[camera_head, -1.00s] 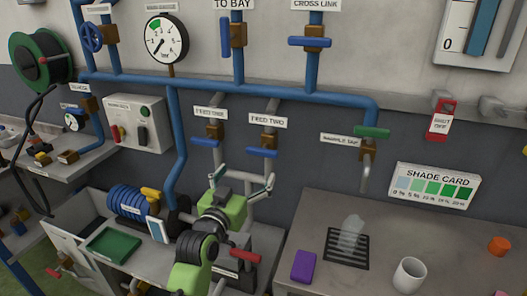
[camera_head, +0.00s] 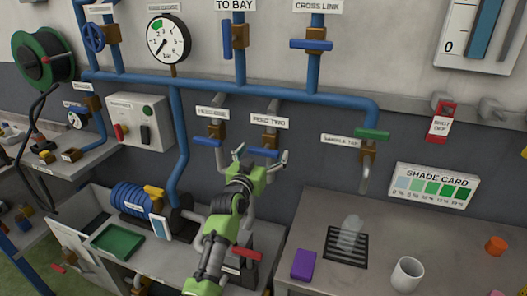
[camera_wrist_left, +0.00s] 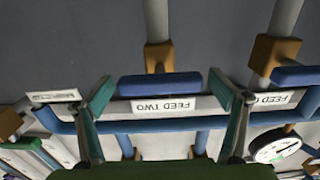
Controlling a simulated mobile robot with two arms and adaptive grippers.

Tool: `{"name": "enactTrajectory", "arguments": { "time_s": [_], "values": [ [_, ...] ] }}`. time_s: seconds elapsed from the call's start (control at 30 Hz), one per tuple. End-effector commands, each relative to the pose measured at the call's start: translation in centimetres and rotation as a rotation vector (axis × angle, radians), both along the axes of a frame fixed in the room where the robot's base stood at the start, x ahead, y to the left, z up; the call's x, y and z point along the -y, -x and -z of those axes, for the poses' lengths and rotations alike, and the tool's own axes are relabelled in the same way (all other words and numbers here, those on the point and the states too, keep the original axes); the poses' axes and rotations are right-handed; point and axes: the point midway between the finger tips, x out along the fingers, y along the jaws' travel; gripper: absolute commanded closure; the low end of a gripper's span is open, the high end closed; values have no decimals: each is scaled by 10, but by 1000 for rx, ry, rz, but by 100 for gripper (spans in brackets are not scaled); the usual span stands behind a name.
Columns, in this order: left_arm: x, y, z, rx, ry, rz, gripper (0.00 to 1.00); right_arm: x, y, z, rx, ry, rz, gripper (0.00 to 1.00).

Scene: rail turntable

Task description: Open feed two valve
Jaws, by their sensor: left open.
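The feed two valve has a blue lever handle (camera_head: 264,152) below its brass body (camera_head: 270,141) and a white FEED TWO label (camera_head: 269,121). The handle lies level, across its upright grey pipe. My left gripper (camera_head: 261,155) is open at the handle, one finger near each end. In the left wrist view, which is upside down, the handle (camera_wrist_left: 160,84) lies between the spread fingers (camera_wrist_left: 163,90), with a gap at each side. The brass body (camera_wrist_left: 158,57) also shows there. My right gripper is not in view.
The feed one valve's blue handle (camera_head: 207,141) is close on the left. The sample tap's green handle (camera_head: 371,134) is on the right. A blue pipe (camera_head: 300,88) runs above.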

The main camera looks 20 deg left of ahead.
Motion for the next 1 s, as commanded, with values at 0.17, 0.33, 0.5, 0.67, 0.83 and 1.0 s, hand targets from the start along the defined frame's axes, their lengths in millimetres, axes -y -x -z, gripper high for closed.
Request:
{"name": "enactTrajectory", "arguments": {
  "time_s": [0.17,0.33,0.5,0.67,0.83,1.0],
  "values": [
    [0,-3,0,0,-1,0,11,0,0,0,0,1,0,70],
    [0,-3,0,0,-1,0,11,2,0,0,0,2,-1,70],
    [0,-3,0,0,-1,0,50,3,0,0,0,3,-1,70],
    [0,-3,0,0,0,0,50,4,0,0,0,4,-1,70],
    [0,-3,0,-1,25,-1,50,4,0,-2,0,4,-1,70],
    [0,-3,-1,-3,100,0,50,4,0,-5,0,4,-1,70]
  ]
}}
